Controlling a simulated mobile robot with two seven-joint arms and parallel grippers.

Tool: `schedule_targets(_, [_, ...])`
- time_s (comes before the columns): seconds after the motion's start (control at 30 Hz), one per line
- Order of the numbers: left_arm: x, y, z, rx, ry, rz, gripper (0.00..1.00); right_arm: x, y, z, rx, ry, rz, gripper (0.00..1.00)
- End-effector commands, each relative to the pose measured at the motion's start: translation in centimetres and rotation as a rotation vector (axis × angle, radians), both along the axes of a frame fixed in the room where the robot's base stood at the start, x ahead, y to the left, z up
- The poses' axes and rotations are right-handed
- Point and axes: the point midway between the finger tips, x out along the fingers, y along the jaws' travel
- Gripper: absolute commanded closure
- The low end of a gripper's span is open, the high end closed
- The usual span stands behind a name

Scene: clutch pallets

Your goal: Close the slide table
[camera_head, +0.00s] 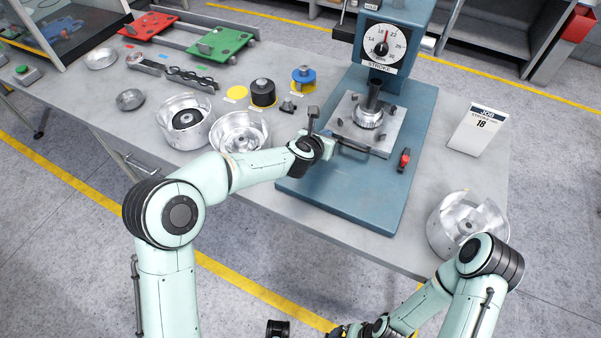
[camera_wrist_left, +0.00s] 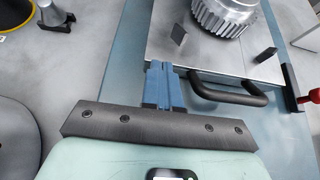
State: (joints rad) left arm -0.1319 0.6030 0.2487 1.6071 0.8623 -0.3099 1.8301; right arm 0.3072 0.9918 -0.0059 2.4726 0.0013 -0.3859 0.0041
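The slide table is a grey metal plate (camera_head: 348,127) on the blue press base, with a toothed metal part (camera_head: 369,115) standing on it under the press ram. Its black handle (camera_head: 356,152) is on the near edge; the left wrist view shows the plate (camera_wrist_left: 210,60) and the handle loop (camera_wrist_left: 235,97). My left gripper (camera_wrist_left: 163,84) has its two blue fingers together with nothing seen between them. They are just left of the handle's left end; contact cannot be told. My right gripper (camera_head: 350,331) is low at the bottom edge, its fingers unclear.
A red-handled lever (camera_head: 404,159) sits right of the plate. The press column (camera_head: 398,30) with a dial rises behind. Metal housings (camera_head: 185,120), a black-and-yellow part (camera_head: 262,92) and a blue part (camera_head: 303,77) stand to the left. A job card (camera_head: 478,130) and another housing (camera_head: 445,228) are right.

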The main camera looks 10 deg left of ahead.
Motion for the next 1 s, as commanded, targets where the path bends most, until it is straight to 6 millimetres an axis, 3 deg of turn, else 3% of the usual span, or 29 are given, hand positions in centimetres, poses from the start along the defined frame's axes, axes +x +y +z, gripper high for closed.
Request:
schedule_targets(0.2, [3.0,-1.0,0.2,0.000,0.002,0.001,1.00,1.0,0.0,2.4,0.001,-0.011,0.000,0.00])
schedule_targets(0.4, [4.6,-1.4,0.1,0.001,0.001,0.001,1.00,1.6,0.0,3.5,0.000,-0.018,0.000,0.00])
schedule_targets(1.0, [5.1,-1.6,0.2,-0.001,-0.004,0.001,1.00,1.7,0.0,3.7,0.000,-0.019,0.000,0.00])
